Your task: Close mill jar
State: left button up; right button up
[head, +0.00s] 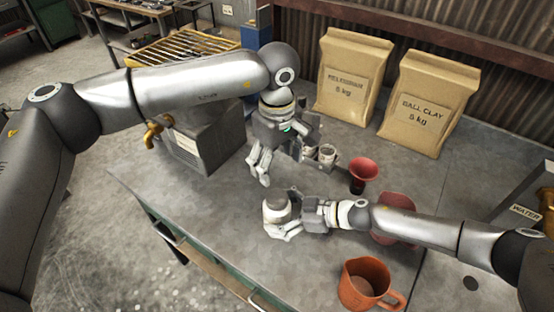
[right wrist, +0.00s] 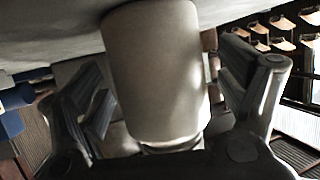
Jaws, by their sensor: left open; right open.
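The pale mill jar (head: 276,208) stands on the grey bench in the middle of the head view. In the right wrist view the jar (right wrist: 155,75) fills the centre as a smooth, light cylinder. My right gripper (head: 288,216) is open around the jar, with a finger on each side; in the right wrist view, gaps show between jar and fingers. My left gripper (head: 263,168) is open and empty, pointing down above and behind the jar. I cannot tell whether a lid sits on the jar.
Small pale cups (head: 328,155) and a red funnel (head: 364,172) stand behind the jar. An orange jug (head: 366,287) stands at the front. A reddish bowl (head: 394,203) is partly behind my right arm. Two clay bags (head: 427,105) stand at the back, a grey machine (head: 205,140) at the left.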

jog(key=v, duration=1.2)
dwell(0.4)
